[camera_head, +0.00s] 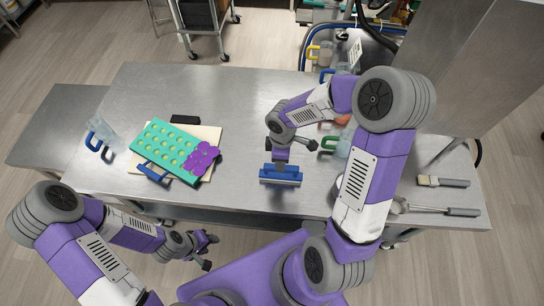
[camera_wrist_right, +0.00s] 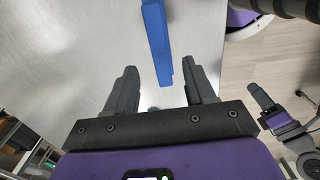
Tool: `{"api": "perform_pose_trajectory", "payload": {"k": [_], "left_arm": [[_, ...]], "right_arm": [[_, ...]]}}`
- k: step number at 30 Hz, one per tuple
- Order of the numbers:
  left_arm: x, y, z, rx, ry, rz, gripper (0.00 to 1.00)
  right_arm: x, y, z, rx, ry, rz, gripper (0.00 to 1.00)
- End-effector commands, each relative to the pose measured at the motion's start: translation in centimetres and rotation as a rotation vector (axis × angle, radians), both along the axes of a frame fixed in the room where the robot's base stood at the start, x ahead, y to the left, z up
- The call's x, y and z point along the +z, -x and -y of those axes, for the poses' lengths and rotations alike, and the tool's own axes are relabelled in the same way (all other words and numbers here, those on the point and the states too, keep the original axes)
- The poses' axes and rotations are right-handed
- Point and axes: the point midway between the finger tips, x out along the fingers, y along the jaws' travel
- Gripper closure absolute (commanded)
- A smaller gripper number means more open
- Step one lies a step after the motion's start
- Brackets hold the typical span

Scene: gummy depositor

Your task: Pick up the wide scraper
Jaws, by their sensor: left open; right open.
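The wide scraper (camera_head: 280,174), a blue bar-like tool, lies on the steel table near its front edge. My right gripper (camera_head: 290,144) is open above and just behind it, pointing down. In the right wrist view, the scraper's blue part (camera_wrist_right: 157,40) shows between and ahead of the open fingers (camera_wrist_right: 163,78), with its near end closer to the right finger. I cannot tell whether a finger touches it. My left gripper (camera_head: 211,251) is open and empty, low in front of the table's front edge, away from the scraper.
A green mold tray (camera_head: 163,150) with a purple piece (camera_head: 203,158) lies on a pale board at left. A clear jug with a blue handle (camera_head: 94,140) stands beside it. A brush (camera_head: 442,181) and another handled tool (camera_head: 462,212) lie at right. Bare table surrounds the scraper's left side.

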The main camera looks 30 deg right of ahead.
Motion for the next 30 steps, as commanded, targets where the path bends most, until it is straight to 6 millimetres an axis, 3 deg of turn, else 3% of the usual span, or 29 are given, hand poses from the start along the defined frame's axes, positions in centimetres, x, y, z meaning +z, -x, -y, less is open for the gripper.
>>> {"api": "perform_pose_trajectory", "payload": {"k": [17, 26, 30], "left_arm": [[-0.9, 0.1, 0.0, 0.000, 0.000, -0.002, 0.53], [-0.9, 0.1, 0.0, 0.000, 0.000, -0.001, 0.53], [-0.9, 0.1, 0.0, 0.000, 0.000, -0.001, 0.53]], "right_arm": [[-7.0, 0.1, 0.3, 0.000, -0.002, -0.003, 0.46], [-7.6, 0.0, 0.3, -0.002, -0.002, -0.001, 0.46], [-7.6, 0.0, 0.3, -0.002, -0.002, -0.001, 0.63]]}}
